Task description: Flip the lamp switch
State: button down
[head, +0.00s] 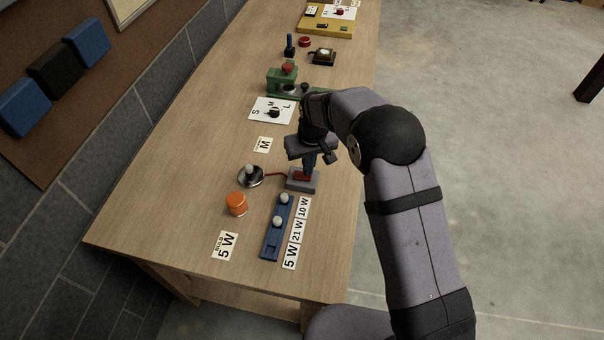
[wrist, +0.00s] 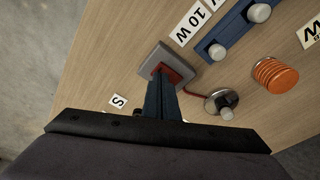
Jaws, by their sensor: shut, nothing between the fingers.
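The lamp switch (head: 302,181) is a grey plate with a red rocker on the wooden bench. In the wrist view the switch (wrist: 149,57) lies right at my fingertips, with the red rocker (wrist: 180,69) partly hidden behind them. My gripper (head: 307,173) points down over the switch and is shut with nothing held. In the wrist view my gripper (wrist: 161,79) ends at the rocker; I cannot tell whether it touches. A red wire runs from the switch to a round metal lamp base (head: 250,178) holding a small pale bulb. I cannot see the bulb lit.
An orange ribbed cylinder (head: 236,204) stands near the lamp base. A blue rack (head: 270,240) with two bulbs lies beside wattage labels (head: 297,228). A green device (head: 282,82) stands farther back. The bench's left part is mostly clear.

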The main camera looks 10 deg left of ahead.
jog(key=shift+f+b, duration=0.4)
jog(key=shift+f, duration=0.25)
dwell(0.5)
jog(key=shift+r, duration=0.15)
notch_tip(320, 180, up, 7)
jog(key=p, duration=0.5)
dwell(0.5)
